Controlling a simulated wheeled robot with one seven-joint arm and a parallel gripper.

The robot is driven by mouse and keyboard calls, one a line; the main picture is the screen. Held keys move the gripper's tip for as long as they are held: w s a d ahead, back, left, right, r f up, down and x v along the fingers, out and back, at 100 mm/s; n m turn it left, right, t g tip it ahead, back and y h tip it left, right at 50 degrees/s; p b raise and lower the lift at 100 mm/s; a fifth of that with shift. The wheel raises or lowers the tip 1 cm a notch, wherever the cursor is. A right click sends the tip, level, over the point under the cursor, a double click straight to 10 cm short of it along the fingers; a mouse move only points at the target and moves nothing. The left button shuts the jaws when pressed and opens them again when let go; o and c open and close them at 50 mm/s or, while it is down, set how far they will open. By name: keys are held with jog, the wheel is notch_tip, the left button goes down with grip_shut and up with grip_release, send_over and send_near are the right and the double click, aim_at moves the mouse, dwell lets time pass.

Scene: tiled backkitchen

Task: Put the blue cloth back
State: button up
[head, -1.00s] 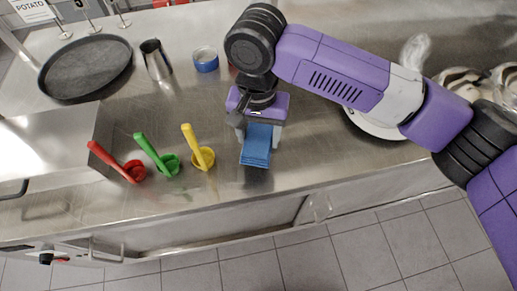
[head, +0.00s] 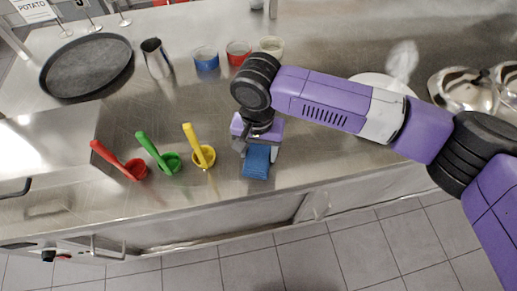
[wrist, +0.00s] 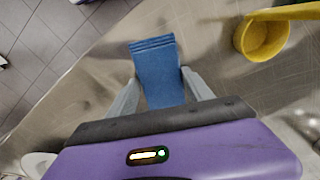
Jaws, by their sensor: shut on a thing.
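The blue cloth (head: 257,163) is a small folded rectangle near the counter's front edge, to the right of the yellow scoop. My gripper (head: 260,151) is shut on the blue cloth from above. In the wrist view the cloth (wrist: 155,60) sits between the two grey fingers of my gripper (wrist: 160,92) and sticks out beyond them. Its near end is hidden by the gripper body. I cannot tell whether the cloth touches the counter.
Red (head: 134,168), green (head: 172,163) and yellow (head: 205,157) scoops stand left of the cloth. Blue (head: 206,62), red (head: 238,50) and pale (head: 271,46) containers are behind. A round dark tray (head: 86,68) is at back left. A white plate (head: 372,79) lies right.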

aim_at(258, 154)
jog(key=o, duration=1.2)
notch_tip(258, 154, up, 12)
jog(key=shift+r+b, duration=0.1)
jog(key=shift+b, duration=0.7)
